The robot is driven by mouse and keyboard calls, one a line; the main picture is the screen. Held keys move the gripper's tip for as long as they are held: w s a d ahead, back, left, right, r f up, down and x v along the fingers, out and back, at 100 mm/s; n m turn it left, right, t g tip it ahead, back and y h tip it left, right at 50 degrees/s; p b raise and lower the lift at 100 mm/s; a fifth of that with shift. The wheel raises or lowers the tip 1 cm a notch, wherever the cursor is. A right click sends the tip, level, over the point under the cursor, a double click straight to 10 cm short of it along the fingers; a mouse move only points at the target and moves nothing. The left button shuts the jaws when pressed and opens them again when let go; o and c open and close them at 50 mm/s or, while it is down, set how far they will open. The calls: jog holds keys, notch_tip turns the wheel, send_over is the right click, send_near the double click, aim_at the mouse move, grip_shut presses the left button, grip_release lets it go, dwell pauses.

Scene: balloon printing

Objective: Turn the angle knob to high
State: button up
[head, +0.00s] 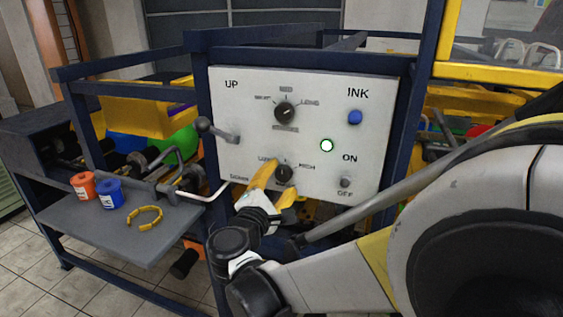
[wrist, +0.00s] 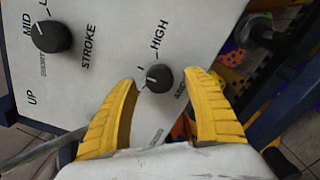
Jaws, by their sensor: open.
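The angle knob (head: 284,174) is a small round black knob low on the white control panel (head: 240,90), between the labels LOW and HIGH. In the wrist view the knob (wrist: 158,79) sits between the two yellow fingertips, and HIGH is printed just above it. Its pale pointer mark is small; it seems to face near the middle tick, away from HIGH. My gripper (head: 280,177) is open, with one finger on each side of the knob. In the wrist view a gap shows between the knob and each finger of my gripper (wrist: 162,78).
A lever (head: 216,131) sticks out at left.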

jog(key=shift+x, duration=1)
jog(key=shift+a, duration=0.1)
jog(key=c, duration=1.2)
jog(key=shift+m, duration=0.4)
jog(key=m, duration=0.5)
jog(key=shift+m, duration=0.3)
jog(key=m, duration=0.5)
jog(key=shift+m, duration=0.3)
jog(key=o, duration=1.2)
